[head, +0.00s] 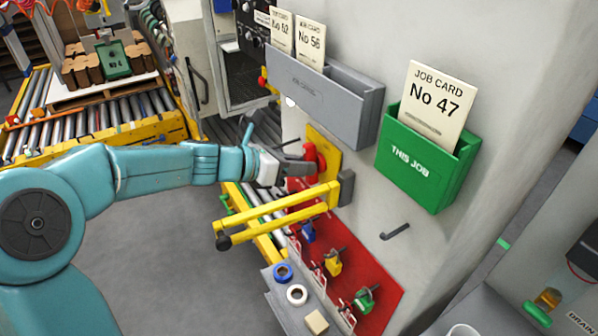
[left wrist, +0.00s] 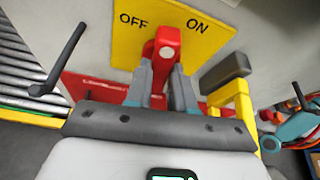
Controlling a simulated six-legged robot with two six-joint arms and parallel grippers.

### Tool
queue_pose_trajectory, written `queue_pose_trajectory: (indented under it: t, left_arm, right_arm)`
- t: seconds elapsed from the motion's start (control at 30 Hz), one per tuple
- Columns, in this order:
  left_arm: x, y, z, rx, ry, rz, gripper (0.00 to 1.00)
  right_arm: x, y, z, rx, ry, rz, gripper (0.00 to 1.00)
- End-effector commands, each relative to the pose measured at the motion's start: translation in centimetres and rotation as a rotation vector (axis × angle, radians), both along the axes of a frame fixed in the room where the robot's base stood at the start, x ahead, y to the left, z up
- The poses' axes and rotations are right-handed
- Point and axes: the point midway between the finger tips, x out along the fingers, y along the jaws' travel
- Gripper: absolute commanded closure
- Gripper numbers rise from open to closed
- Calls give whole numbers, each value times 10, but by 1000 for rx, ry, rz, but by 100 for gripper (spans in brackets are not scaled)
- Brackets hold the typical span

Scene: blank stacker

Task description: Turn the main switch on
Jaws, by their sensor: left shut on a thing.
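The main switch is a red handle (left wrist: 165,45) on a yellow plate (left wrist: 205,60) marked OFF and ON. In the left wrist view the handle lies between the two labels, its lower part between my fingers. The yellow plate (head: 329,148) also shows in the head view, on the side of the pale cabinet, with the red handle (head: 311,158) partly hidden by my gripper. My left gripper (head: 300,166) is shut on the red handle; its grey fingers (left wrist: 162,85) flank it in the left wrist view. My right gripper is not in view.
A yellow hinged bar (head: 275,210) juts out just below the switch. Grey card rack (head: 325,95) and green card box (head: 425,160) hang above and right. A red board (head: 375,270) with padlocks is below. A black hook (head: 395,232) sticks out. A roller conveyor (head: 95,110) stands left.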

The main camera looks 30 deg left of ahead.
Motion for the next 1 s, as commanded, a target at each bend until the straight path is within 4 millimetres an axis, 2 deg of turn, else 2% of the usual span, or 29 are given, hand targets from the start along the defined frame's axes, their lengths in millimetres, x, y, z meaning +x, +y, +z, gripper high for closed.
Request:
queue_pose_trajectory:
  t: [0.03,0.3,0.97,1.0]
  left_arm:
    - [0,0,-3,27,-17,0,100]
    - [-1,-2,-1,132,-79,0,100]
    - [-1,-1,0,177,-103,0,100]
    - [-1,-1,0,177,-103,0,64]
  right_arm:
    - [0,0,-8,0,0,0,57]
    - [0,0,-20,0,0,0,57]
    - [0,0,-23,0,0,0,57]
    - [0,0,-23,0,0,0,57]
